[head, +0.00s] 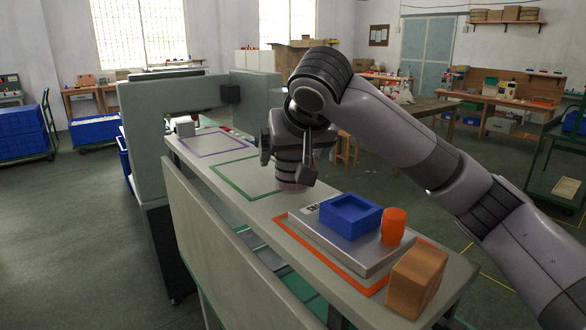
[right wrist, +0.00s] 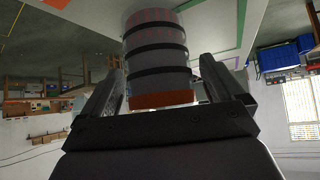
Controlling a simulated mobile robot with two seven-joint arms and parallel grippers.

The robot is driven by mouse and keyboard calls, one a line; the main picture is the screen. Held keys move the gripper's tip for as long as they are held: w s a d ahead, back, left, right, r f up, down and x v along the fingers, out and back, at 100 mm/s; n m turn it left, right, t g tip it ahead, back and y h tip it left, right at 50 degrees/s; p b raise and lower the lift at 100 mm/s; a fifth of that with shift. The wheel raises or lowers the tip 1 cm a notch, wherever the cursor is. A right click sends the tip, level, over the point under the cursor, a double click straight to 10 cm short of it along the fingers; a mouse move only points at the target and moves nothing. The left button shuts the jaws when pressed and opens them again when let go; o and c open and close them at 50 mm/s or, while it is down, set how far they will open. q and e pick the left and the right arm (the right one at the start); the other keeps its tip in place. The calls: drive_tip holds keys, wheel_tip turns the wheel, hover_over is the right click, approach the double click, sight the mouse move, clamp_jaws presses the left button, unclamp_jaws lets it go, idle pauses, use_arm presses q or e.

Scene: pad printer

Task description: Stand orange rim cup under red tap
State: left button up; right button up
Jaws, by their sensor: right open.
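A banded grey cup (right wrist: 155,45) with an orange rim (right wrist: 162,99) is between the fingers of my right gripper (right wrist: 160,95) in the right wrist view, its rim towards the palm. In the head view the cup (head: 292,167) stands on the bench near the green outlined square, its upper part hidden by my wrist. My right gripper (head: 288,160) is open, with a finger on each side of the cup. I cannot clearly make out a red tap; a small reddish part shows under the machine's arm. My left gripper is not in view.
A grey-green machine (head: 145,140) stands left of the bench (head: 232,170). At the bench's near end are a grey plate (head: 375,262) with a blue tray (head: 350,216) and an orange cylinder (head: 393,227), and a wooden block (head: 417,283). The purple outlined square (head: 213,142) looks clear.

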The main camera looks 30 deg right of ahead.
drive_tip(key=c, duration=1.1)
drive_tip(key=shift+c, duration=0.5)
drive_tip(key=shift+r, duration=0.15)
